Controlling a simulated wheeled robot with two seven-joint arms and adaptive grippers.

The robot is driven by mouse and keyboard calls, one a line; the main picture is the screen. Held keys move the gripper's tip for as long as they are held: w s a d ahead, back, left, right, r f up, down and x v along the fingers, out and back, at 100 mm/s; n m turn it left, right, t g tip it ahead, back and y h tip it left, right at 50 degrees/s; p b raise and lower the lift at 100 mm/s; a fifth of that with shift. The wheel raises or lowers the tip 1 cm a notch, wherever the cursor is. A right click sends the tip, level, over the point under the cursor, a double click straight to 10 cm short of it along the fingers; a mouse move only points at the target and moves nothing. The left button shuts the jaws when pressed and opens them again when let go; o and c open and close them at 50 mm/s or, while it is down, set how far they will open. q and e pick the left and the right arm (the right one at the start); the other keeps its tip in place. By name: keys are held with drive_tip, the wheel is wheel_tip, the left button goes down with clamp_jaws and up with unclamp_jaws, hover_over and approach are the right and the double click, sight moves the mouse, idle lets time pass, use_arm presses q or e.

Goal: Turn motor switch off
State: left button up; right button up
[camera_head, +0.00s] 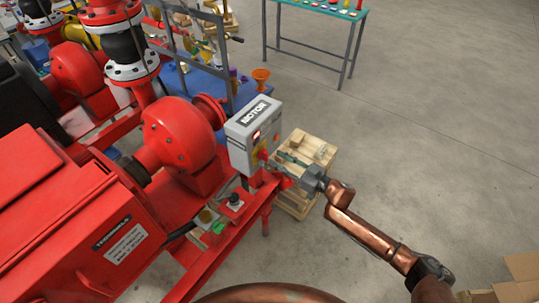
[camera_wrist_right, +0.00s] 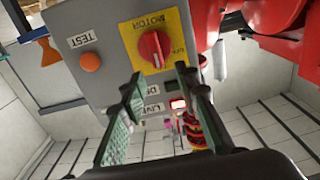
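The grey motor control box (camera_head: 254,130) stands on the red pump skid, with a "MOTOR" label on top. Its red rotary motor switch (camera_wrist_right: 154,48) sits on a yellow plate (camera_wrist_right: 132,42), and the wrist view shows it upside down. In the head view the switch (camera_head: 263,155) is small and partly hidden near the gripper. My right gripper (camera_wrist_right: 157,75) is open, its two green-padded fingers apart with the knob just beyond the tips. No contact with the knob is visible. In the head view the right gripper (camera_head: 282,161) is at the box's front. My left gripper is not in view.
An orange button (camera_wrist_right: 90,62) marked TEST and a lit indicator (camera_wrist_right: 178,103) share the panel. A wooden pallet (camera_head: 309,150) lies behind the gripper. A red push-button station (camera_head: 233,203) is below the box.

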sight(268, 154)
drive_tip(key=x, duration=0.4)
drive_tip(key=shift+w+a, duration=0.2)
drive_tip(key=shift+a, duration=0.1)
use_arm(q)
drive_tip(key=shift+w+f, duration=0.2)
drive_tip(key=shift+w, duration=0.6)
use_arm(e)
drive_tip(key=c, duration=0.3)
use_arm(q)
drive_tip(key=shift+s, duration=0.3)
use_arm(e)
clamp_jaws()
